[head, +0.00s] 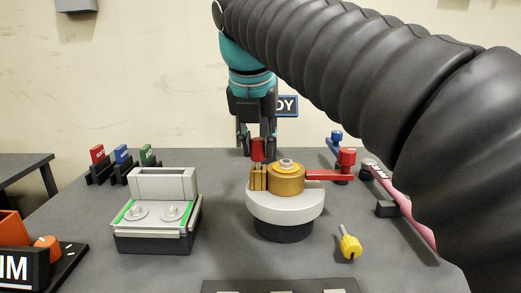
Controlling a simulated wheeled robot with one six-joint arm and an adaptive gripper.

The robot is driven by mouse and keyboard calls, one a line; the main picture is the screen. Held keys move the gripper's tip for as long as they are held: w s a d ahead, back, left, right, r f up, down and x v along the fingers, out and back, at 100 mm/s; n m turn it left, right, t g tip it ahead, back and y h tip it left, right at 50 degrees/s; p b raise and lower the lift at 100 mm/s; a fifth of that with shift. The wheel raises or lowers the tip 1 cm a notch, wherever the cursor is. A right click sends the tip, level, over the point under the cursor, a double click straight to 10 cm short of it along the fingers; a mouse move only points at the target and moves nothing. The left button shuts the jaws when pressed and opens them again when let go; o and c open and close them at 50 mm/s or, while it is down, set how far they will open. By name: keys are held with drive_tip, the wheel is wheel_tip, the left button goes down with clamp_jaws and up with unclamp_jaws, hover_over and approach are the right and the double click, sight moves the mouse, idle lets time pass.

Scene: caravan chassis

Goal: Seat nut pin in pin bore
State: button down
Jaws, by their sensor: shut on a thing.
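My gripper (257,146) points down at the centre of the head view, its fingers around a red cylindrical piece (258,150), apparently the nut pin. The piece is upright, directly above or just behind a ribbed brass block (258,178). This block is on the left side of a round brass hub (288,181) with a grey nut on top. The hub sits on a light grey disc (285,206) with a dark base. The pin bore cannot be made out. I cannot tell whether the pin's lower end touches or enters the block.
A yellow knobbed piece (350,246) lies at front right. A grey fixture with green strips (158,215) stands left. Red, blue and green tagged pieces (122,157) stand behind it. My arm covers the right side.

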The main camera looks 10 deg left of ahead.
drive_tip(key=shift+f, duration=0.35)
drive_tip(key=shift+f, duration=0.1)
drive_tip(key=c, duration=0.9)
unclamp_jaws()
drive_tip(key=shift+r, duration=0.3)
drive_tip(key=p+v, duration=0.1)
drive_tip(key=v, duration=1)
drive_tip(key=shift+s+r, duration=0.1)
drive_tip(key=shift+r, duration=0.2)
